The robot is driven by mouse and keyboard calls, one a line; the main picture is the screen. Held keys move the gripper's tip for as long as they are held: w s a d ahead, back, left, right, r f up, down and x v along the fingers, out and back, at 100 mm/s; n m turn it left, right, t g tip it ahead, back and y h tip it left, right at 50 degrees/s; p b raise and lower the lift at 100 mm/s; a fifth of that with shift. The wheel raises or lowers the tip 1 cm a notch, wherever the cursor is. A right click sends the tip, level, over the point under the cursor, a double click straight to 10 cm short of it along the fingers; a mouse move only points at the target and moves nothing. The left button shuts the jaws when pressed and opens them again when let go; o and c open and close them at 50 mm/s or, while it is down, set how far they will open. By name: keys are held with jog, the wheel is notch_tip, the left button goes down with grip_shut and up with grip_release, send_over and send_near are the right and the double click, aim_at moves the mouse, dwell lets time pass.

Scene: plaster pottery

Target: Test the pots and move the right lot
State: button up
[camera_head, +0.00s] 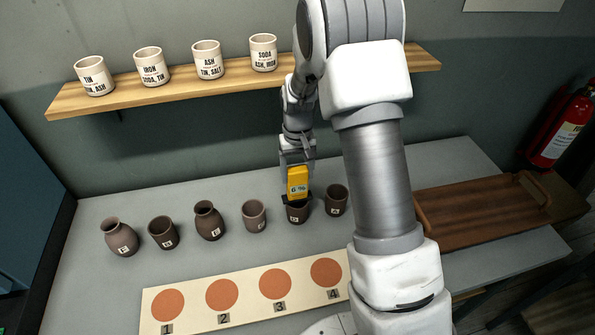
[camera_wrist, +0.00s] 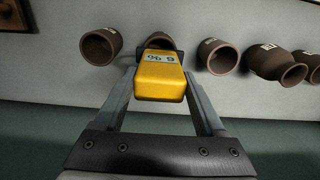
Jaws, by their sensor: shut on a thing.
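My gripper (camera_head: 297,178) is shut on a yellow meter (camera_wrist: 160,78) whose display reads about 6 %. The meter also shows in the head view (camera_head: 298,184), over one brown pot (camera_head: 297,214), touching or just above its rim; I cannot tell which. Several brown pots stand in a row on the table: a necked pot (camera_head: 120,238) at the left end, a cup (camera_head: 163,233), another necked pot (camera_head: 209,222), a lighter cup (camera_head: 254,216), and a cup (camera_head: 336,200) right of the meter. Each carries a small label; the letters are hard to read.
A pale board (camera_head: 250,300) with orange circles numbered 1 to 4 lies in front; its circles are empty. A wooden tray (camera_head: 480,215) sits at the right. Labelled white cups (camera_head: 150,66) stand on a wooden shelf (camera_head: 190,84) above. A fire extinguisher (camera_head: 562,130) is at far right.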

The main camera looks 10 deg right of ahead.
jog(key=shift+f+b, duration=0.35)
jog(key=shift+f, duration=0.05)
dwell(1.4)
jog(key=shift+r, duration=0.1)
jog(key=shift+r+p, duration=2.1)
jog(key=shift+r, duration=1.4)
